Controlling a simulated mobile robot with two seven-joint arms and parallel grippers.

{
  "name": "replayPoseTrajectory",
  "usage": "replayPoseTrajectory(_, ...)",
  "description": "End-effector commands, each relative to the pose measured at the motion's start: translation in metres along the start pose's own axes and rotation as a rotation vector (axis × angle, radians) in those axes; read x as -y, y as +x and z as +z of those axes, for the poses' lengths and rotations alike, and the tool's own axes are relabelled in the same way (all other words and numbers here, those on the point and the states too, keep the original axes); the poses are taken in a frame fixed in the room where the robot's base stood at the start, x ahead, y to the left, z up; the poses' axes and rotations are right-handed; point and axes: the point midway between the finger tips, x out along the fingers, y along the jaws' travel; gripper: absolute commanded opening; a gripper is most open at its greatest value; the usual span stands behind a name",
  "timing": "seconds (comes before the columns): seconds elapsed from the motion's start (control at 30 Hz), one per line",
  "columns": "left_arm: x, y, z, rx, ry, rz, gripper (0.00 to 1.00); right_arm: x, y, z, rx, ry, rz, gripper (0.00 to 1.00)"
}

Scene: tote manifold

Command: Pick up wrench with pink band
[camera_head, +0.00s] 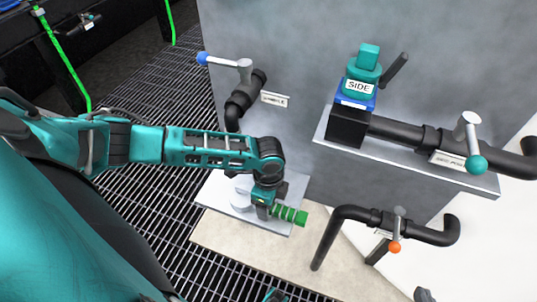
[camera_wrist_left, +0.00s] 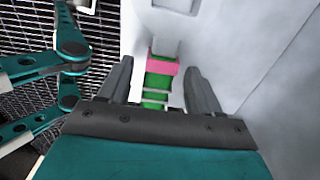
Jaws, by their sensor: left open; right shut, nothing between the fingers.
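The wrench's green handle (camera_head: 290,214) juts out to the right from under my left wrist in the head view, above a light grey shelf. In the left wrist view the green wrench with a pink band (camera_wrist_left: 162,68) appears between the two spread fingers of my left gripper (camera_wrist_left: 158,74). The left gripper is open, its fingers on either side of the wrench; I cannot tell whether they touch it. In the head view the arm hides the rest of the wrench. A small dark grey tip of my right gripper (camera_head: 424,295) shows at the bottom edge, shut and empty.
The light grey shelf (camera_head: 215,194) adjoins a large grey block (camera_head: 300,50). A black pipe with an orange-tipped valve (camera_head: 394,247) stands to its right. A blue-tipped valve (camera_head: 203,58) is above, and a ledge (camera_head: 480,182) holds a teal "SIDE" part (camera_head: 366,72).

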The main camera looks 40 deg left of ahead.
Motion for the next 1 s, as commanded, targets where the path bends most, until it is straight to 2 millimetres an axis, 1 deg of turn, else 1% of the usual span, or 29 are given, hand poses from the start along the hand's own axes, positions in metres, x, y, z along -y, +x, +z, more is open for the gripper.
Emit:
replayPoseTrajectory(0.03,-0.0003,0.0063,-0.0004,0.000,0.000,0.000,0.64,-0.0001,0.0017,0.0025,0.000,0.000,0.000,0.00)
replayPoseTrajectory(0.1,-0.0002,0.0088,-0.0005,-0.001,0.000,0.000,0.64,-0.0002,0.0020,0.0030,0.000,0.000,0.000,0.00)
replayPoseTrajectory(0.33,-0.0003,0.0085,-0.0004,-0.001,0.000,-0.001,0.63,-0.0006,0.0020,0.0031,0.000,0.000,0.001,0.00)
replayPoseTrajectory(0.9,-0.0005,0.0085,-0.0001,0.000,0.000,0.000,0.08,-0.0040,0.0028,0.0028,-0.002,-0.012,0.004,0.00)
replayPoseTrajectory(1.0,-0.0006,0.0087,0.0000,0.000,0.000,0.000,0.00,-0.0041,0.0029,0.0029,-0.002,-0.012,0.004,0.00)
